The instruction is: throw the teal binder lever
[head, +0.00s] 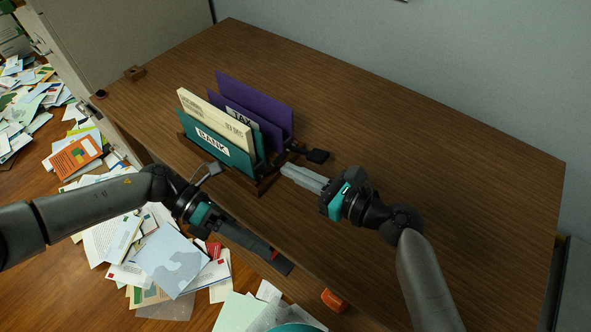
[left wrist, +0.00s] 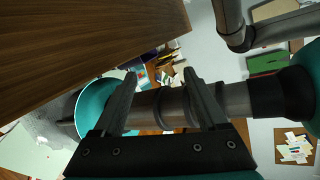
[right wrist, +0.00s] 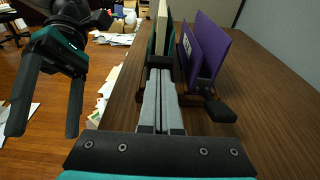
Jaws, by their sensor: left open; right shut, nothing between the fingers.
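The teal binder (head: 225,155), labelled BANK, stands upright in a dark rack (head: 262,188) near the table's front edge. It also shows edge-on in the right wrist view (right wrist: 151,45). My left gripper (head: 280,262) is open and empty, lower, beyond the table's front edge.
A cream binder (head: 205,108) stands between the teal and purple ones. The wooden table (head: 430,150) is clear to the right and behind. Loose papers (head: 170,260) cover the floor in front. A small brown block (head: 134,73) lies at the back left.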

